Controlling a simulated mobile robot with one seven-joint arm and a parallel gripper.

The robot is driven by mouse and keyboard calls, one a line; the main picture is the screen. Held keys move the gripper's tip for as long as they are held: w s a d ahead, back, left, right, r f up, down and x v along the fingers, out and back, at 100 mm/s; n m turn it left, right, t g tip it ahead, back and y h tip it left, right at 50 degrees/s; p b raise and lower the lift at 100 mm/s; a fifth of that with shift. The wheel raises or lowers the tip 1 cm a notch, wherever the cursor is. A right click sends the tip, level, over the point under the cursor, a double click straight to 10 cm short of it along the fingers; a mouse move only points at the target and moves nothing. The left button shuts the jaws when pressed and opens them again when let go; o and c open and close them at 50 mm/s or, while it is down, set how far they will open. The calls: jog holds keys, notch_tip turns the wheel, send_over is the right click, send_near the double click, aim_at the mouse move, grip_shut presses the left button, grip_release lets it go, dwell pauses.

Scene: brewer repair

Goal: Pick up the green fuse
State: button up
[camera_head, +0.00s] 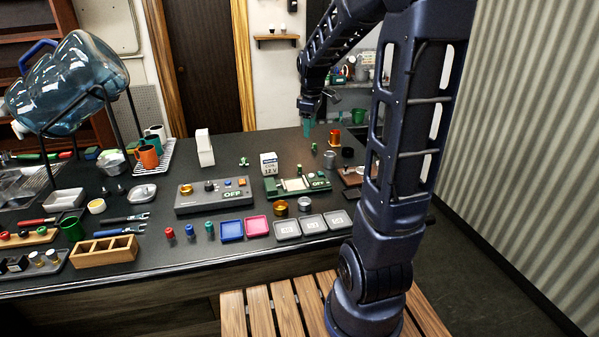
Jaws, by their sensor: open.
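Three small upright cylinders stand in a row near the front edge of the dark counter (330,249): a red one (170,233), a blue one (190,231) and a teal-green one (210,230). The teal-green one looks like the green fuse and stands at the right end of the row, just left of the blue square tray (231,230). My gripper (307,128) hangs over the back of the counter, far behind and to the right of the fuse. It is open, with teal fingertips pointing down. Nothing shows between the fingers, though they are small here.
Behind the row stands a grey box marked OFF (215,194), with a green device (297,186) to its right. A pink tray (257,226) and grey square trays (313,224) lie to the right. A wooden compartment box (104,252) is left. A narrow strip before the cylinders is clear.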

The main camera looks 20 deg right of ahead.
aim_at(299, 165)
jog(key=w+f+n+g, duration=0.2)
jog(key=w+f+n, duration=0.4)
jog(key=w+f, duration=0.5)
jog(key=f, duration=0.7)
jog(key=w+f, duration=0.1)
jog(key=f, duration=0.2)
jog(key=shift+w+a+f, duration=0.1)
jog(key=shift+a+f, duration=0.05)
jog(key=shift+a, duration=0.05)
jog(key=c, duration=1.1)
